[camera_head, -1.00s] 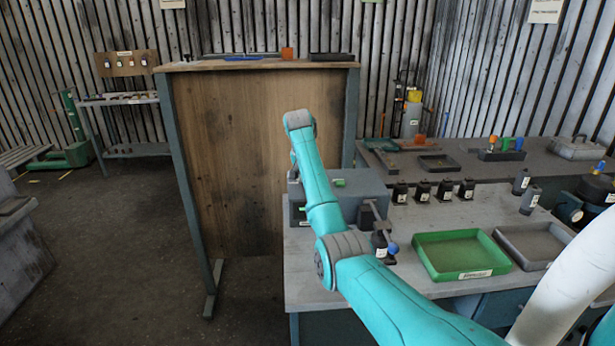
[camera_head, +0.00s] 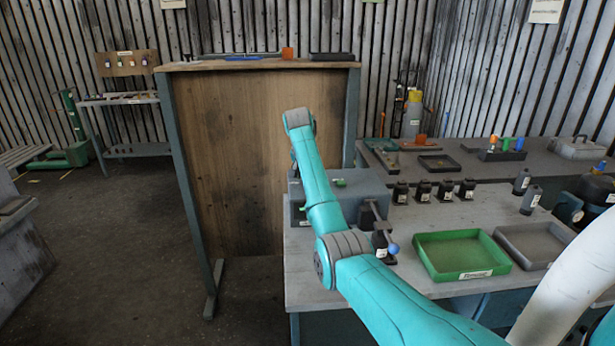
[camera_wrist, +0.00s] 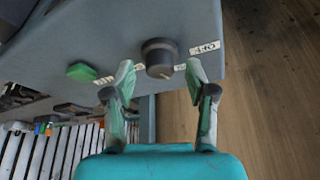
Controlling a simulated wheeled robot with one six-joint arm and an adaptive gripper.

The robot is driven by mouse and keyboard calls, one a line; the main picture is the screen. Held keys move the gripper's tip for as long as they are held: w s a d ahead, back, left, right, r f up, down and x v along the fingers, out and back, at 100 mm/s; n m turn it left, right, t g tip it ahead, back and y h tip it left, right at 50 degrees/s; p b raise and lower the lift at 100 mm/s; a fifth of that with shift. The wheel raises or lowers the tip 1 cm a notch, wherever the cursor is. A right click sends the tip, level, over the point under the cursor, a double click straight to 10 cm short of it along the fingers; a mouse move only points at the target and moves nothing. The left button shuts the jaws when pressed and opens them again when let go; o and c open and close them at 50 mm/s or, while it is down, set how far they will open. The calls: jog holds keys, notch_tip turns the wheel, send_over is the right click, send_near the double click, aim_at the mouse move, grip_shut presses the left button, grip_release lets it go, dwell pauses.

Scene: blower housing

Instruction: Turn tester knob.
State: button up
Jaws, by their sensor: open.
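The tester is a grey box (camera_head: 365,185) on the workbench, partly hidden behind my arm in the head view. In the wrist view its grey panel (camera_wrist: 110,35) carries a dark round knob (camera_wrist: 158,57) with white labels beside it, and a green button (camera_wrist: 81,72) to the left. My gripper (camera_wrist: 158,75) is open, with one fingertip on each side of the knob. I see a gap between each fingertip and the knob; whether either touches cannot be told. My gripper is hidden in the head view.
A wooden board stand (camera_head: 240,150) is left of the tester.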

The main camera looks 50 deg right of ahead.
jog(key=v, duration=1.1)
jog(key=shift+r, duration=0.15)
jog(key=shift+w+a, duration=0.1)
jog(key=shift+a, duration=0.15)
